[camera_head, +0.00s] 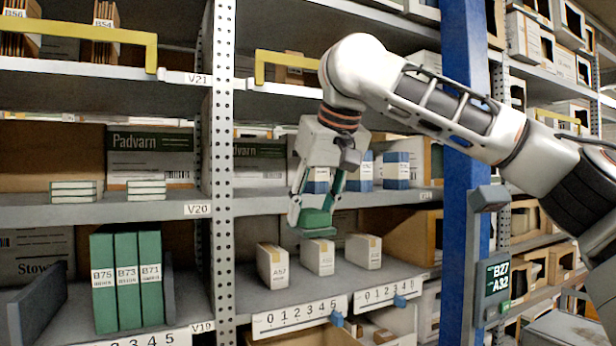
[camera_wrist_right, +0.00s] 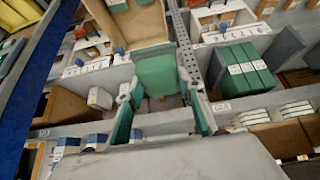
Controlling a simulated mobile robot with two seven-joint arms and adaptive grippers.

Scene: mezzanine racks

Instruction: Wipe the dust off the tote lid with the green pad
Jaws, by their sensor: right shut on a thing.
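My right gripper (camera_head: 316,215) hangs with its fingers pointing down in front of the middle rack bay. It is shut on the green pad (camera_head: 317,224), which is held above the lower shelf, in front of the small white boxes as seen from the head. In the right wrist view the green pad (camera_wrist_right: 157,76) shows between the two fingers of the gripper (camera_wrist_right: 160,105). I cannot pick out a tote lid or any dust in either view. My left gripper is not in view.
Small white boxes (camera_head: 319,257) stand on the lower shelf (camera_head: 245,300). Green binders (camera_head: 126,280) stand at the left. A perforated post (camera_head: 222,170) divides the bays, and a blue upright (camera_head: 466,160) stands at the right. Yellow rails (camera_head: 95,34) stick out above.

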